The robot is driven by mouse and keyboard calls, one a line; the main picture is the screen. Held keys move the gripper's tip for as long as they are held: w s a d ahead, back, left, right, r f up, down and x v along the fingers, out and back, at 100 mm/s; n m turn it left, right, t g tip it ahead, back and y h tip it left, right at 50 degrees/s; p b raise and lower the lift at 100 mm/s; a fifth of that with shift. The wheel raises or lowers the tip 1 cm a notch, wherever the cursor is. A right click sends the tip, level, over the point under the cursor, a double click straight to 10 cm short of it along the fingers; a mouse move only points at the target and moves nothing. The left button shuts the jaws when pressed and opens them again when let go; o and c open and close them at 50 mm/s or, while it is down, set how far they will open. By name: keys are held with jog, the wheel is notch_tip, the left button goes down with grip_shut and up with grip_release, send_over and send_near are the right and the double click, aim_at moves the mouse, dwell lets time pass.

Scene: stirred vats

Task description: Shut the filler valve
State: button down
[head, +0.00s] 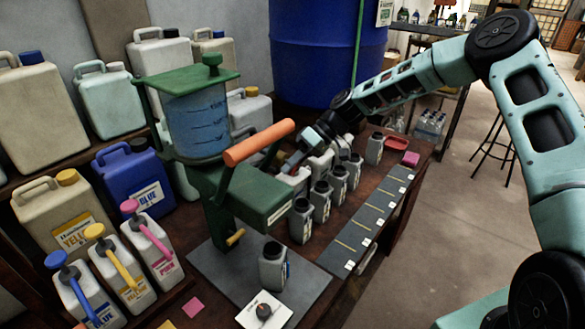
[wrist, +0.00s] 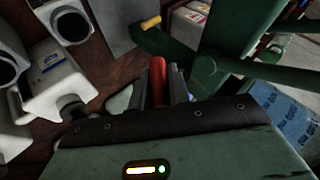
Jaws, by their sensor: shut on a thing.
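The filler is a green machine (head: 215,190) with a clear tank of blue liquid (head: 197,122) and a thick orange grip (head: 259,142) on a green arm. A small yellow-tipped tap (head: 235,237) sits low on it; it also shows in the wrist view (wrist: 151,22). My gripper (head: 294,160) is behind the orange grip, near the machine's far side. In the wrist view my gripper (wrist: 162,92) is shut on a red handle (wrist: 158,75), standing between its fingers. In the head view that handle is mostly hidden, and how far the valve is turned cannot be told.
A grey bottle (head: 273,266) stands below the filler's spout on a grey plate. Several grey bottles (head: 322,201) stand in rows close to my gripper. Jugs crowd the left side (head: 133,182). A marked strip (head: 372,225) along the right edge is empty.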

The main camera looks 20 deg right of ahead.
jog(key=g+y+b, duration=0.1)
jog(key=y+b, duration=0.1)
jog(key=m+g+y+b, duration=0.1)
jog(key=y+b, duration=0.1)
jog(key=y, duration=0.1)
jog(key=shift+f, duration=0.2)
jog(key=m+g+y+b, duration=0.1)
jog(key=y+b, duration=0.1)
jog(key=b, duration=0.1)
jog(key=shift+r, duration=0.1)
jog(key=shift+r+m+y+b, duration=0.15)
jog(key=shift+m+y+b, duration=0.35)
jog(key=shift+y, duration=0.4)
jog(key=shift+r, duration=0.1)
jog(key=c, duration=1.3)
grip_release()
jog(key=shift+c, duration=0.2)
